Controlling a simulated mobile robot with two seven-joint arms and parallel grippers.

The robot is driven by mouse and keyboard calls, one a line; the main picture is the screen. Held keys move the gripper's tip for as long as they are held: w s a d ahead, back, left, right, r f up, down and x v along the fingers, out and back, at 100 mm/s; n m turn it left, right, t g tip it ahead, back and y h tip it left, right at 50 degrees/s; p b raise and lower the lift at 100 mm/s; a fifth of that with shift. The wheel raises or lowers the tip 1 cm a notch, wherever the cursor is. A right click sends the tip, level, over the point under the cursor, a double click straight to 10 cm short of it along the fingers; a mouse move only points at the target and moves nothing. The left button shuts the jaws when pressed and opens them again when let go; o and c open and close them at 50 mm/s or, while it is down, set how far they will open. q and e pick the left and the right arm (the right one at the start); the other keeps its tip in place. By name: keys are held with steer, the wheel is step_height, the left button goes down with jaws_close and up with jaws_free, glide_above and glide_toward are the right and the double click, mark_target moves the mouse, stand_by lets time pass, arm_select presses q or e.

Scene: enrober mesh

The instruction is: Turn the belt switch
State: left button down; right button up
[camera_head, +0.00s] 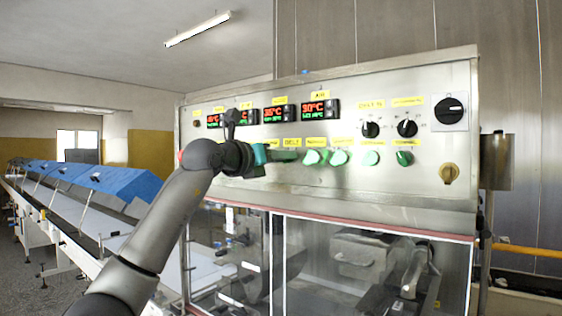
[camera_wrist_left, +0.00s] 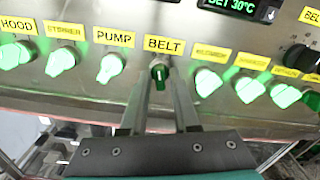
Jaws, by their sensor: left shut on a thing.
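The belt switch (camera_wrist_left: 159,73) is a small dark green knob under the yellow BELT label (camera_wrist_left: 164,45) in the left wrist view. It looks darker than the brightly lit green knobs on both sides of it. My left gripper (camera_wrist_left: 160,86) reaches up to it, with one finger on each side, and is shut on it. In the head view my left gripper (camera_head: 294,156) is at the panel just below the BELT label (camera_head: 291,142), and the arm and fingers hide the belt switch there. My right gripper is in neither view.
The steel control panel (camera_head: 455,90) carries several lit green knobs beside the belt switch, including the pump knob (camera_wrist_left: 110,68). Red displays (camera_head: 320,109) sit above them. Glass doors (camera_head: 330,262) are below the panel. A conveyor with blue covers (camera_head: 125,182) runs off at the left.

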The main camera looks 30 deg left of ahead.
arm_select(q)
steer(key=shift+n, duration=1.5)
steer(key=c, duration=0.9)
jaws_free()
steer(key=shift+s, duration=0.1)
steer(key=s+b, duration=0.1)
steer(key=s, duration=0.4)
steer(key=s+b, duration=0.2)
steer(key=s, duration=0.3)
steer(key=s+a+b, duration=0.1)
steer(key=s+b, duration=0.1)
steer(key=s, duration=0.3)
steer(key=shift+a, duration=0.1)
